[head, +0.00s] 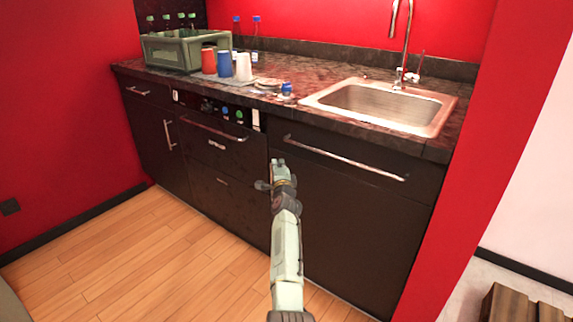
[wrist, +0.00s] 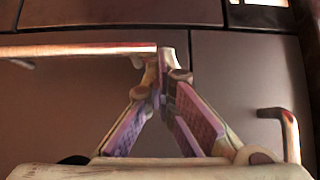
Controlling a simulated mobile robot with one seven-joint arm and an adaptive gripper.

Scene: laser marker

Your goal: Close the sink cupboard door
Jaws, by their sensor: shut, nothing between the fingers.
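The sink cupboard's dark front (head: 345,235) stands below the sink at the right of the head view. It looks about flush with the unit; I cannot tell whether a small gap remains. A long horizontal metal handle (head: 340,158) runs across the panel above it. My gripper (head: 278,166) is in front of the cupboard's left side, by the seam with the dishwasher front. In the wrist view my gripper (wrist: 165,55) has its fingertips together, with nothing visible between them. Dark panels fill the background. Whether the tips touch a panel is unclear.
The sink (head: 385,105) is set in the dark countertop (head: 280,68). Cups, bottles and a green crate (head: 185,50) stand on the countertop. The dishwasher (head: 210,145) is left of the cupboard. The wooden floor (head: 150,260) is clear; a red wall edge (head: 450,210) bounds the right.

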